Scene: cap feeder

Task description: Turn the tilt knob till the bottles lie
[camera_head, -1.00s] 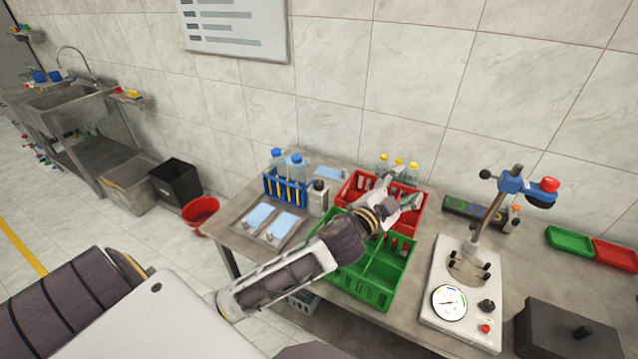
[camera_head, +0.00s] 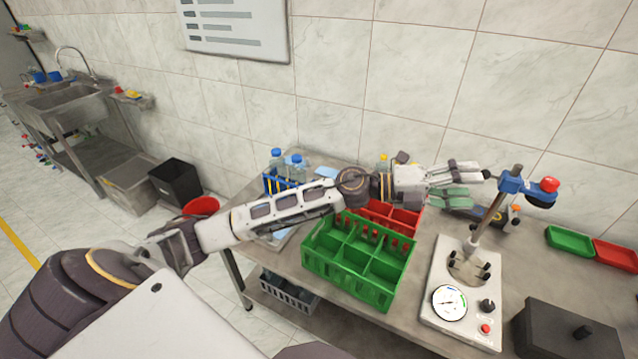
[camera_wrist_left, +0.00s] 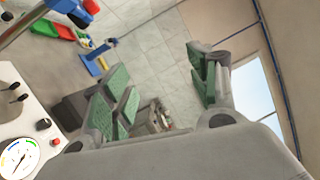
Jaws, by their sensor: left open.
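My left gripper (camera_head: 478,188) is open and empty, reaching right over the bench beside the blue head (camera_head: 514,181) of the white stand. In the left wrist view its green-padded fingers (camera_wrist_left: 163,88) are spread with nothing between them. The stand's white base (camera_head: 452,325) carries a dial (camera_head: 449,302), a black knob (camera_head: 487,306) and a red button (camera_head: 485,328). In the left wrist view the black knob (camera_wrist_left: 43,125) lies left of the fingers, clear of them. I cannot tell which knob is the tilt knob. Blue-capped bottles (camera_head: 298,166) stand upright; a yellow-capped bottle (camera_head: 383,162) shows behind my arm.
A green crate (camera_head: 345,275) stands in front of a partly hidden red crate (camera_head: 405,222). A dark box (camera_head: 565,340) stands right of the base. Green (camera_head: 570,240) and red (camera_head: 615,254) trays lie at the right. The stand's slanted column rises near my gripper.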

